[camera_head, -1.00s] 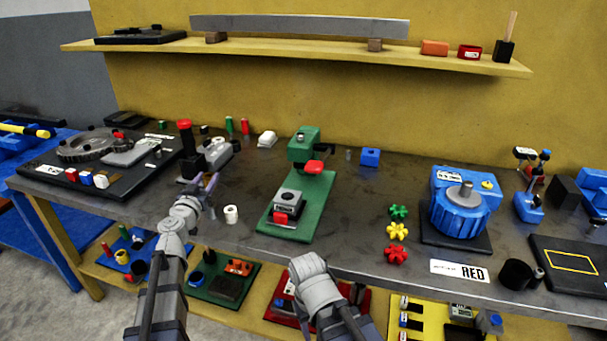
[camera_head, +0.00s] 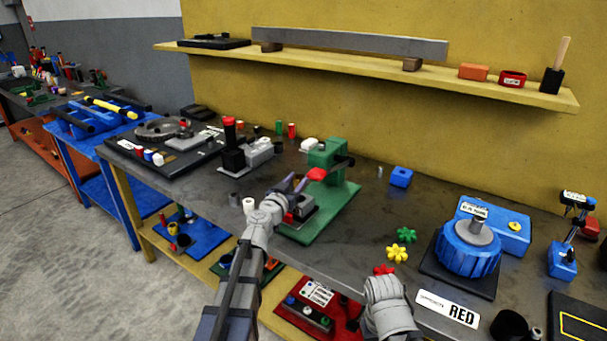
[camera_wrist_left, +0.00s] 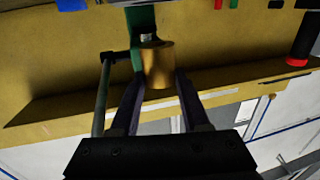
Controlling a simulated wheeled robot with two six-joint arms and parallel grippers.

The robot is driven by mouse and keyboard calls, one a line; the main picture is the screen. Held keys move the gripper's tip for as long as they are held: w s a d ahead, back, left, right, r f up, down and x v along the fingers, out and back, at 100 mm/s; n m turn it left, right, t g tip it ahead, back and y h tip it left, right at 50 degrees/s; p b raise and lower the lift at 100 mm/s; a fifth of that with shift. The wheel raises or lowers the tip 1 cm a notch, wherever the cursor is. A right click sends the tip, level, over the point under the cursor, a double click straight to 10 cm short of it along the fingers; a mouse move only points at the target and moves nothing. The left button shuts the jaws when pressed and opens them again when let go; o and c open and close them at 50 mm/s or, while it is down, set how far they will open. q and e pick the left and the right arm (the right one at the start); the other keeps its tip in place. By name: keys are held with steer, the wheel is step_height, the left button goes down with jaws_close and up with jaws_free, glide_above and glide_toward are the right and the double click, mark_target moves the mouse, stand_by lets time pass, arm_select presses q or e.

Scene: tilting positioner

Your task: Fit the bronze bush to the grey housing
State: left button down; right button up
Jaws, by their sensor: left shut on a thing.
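The bronze bush (camera_wrist_left: 158,66) is a short bronze cylinder between the two fingertips of my left gripper (camera_wrist_left: 158,84) in the left wrist view. The gripper is shut on it. In the head view my left gripper (camera_head: 299,184) is raised beside the green press (camera_head: 327,213), in front of its column, and the bush cannot be made out there. The grey housing (camera_head: 306,208) appears to be the grey block on the press base, partly hidden behind my left gripper.
The press's red part (camera_head: 316,174) is close to my left fingertips. A black stand with a red knob (camera_head: 229,122) is farther left. A blue block (camera_head: 401,177) and star-shaped knobs (camera_head: 397,254) are to the right.

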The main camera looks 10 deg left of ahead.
arm_select(q)
steer(key=shift+w+r+p, duration=0.15)
steer(key=shift+r+p, duration=0.15)
steer(key=shift+r, duration=0.5)
steer(key=shift+f+b, duration=2.4)
arm_select(e)
steer(key=shift+f, duration=1.55)
arm_select(q)
steer(key=shift+f+b, duration=1.35)
steer(key=shift+b, duration=0.05)
arm_select(e)
steer(key=shift+f, duration=1.4)
arm_select(q)
steer(key=shift+c, duration=1.5)
jaws_free()
steer(key=s, duration=0.5)
steer(key=s+a, duration=0.1)
steer(key=s, duration=0.2)
steer(key=shift+w, duration=0.1)
